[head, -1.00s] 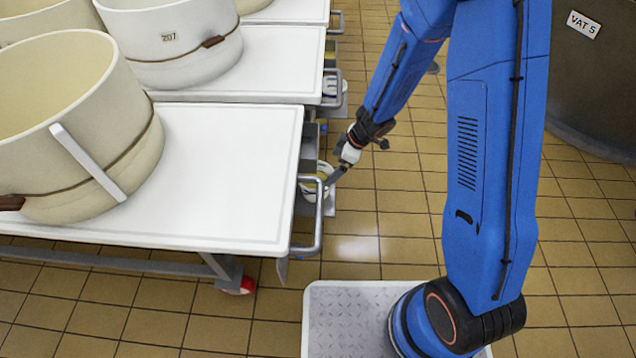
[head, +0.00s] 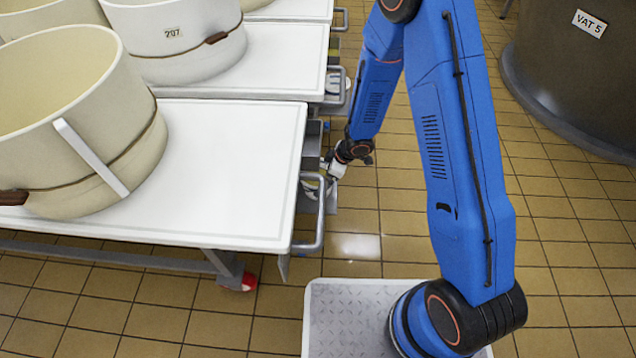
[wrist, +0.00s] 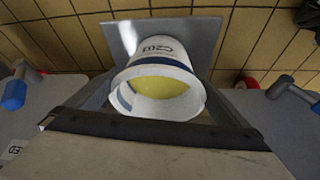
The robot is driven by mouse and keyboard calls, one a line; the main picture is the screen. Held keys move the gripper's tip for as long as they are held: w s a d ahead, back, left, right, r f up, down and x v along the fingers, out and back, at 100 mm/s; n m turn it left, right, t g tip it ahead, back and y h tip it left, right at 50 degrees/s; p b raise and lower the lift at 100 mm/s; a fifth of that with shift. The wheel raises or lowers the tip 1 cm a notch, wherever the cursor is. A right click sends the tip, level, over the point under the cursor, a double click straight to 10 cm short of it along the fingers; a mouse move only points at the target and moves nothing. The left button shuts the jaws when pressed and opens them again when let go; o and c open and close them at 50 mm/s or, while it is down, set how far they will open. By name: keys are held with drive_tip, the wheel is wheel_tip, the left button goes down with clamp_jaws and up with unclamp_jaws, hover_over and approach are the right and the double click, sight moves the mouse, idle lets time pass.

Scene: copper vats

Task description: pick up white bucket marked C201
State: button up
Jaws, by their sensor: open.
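A white bucket (wrist: 160,72) with a dark blue band and yellow contents stands on a grey plate (wrist: 196,34) in the wrist view. Its dark marking is upside down and too small to read surely as C201. My gripper (wrist: 160,88) is open, with a grey finger on each side of the bucket; I cannot tell whether either touches it. In the head view my gripper (head: 329,182) is low at the end of the nearest white-topped cart, and mostly hides the bucket there.
The nearest cart (head: 235,190) has a grey end handle (head: 318,228) close to my gripper. Large cream tubs, one marked 207 (head: 172,33), stand on the carts. Vat 5 (head: 570,80) is at the right.

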drive_tip(key=shift+x, duration=2.9)
drive_tip(key=c, duration=1.3)
drive_tip(key=shift+o, duration=0.2)
drive_tip(key=shift+r, duration=0.15)
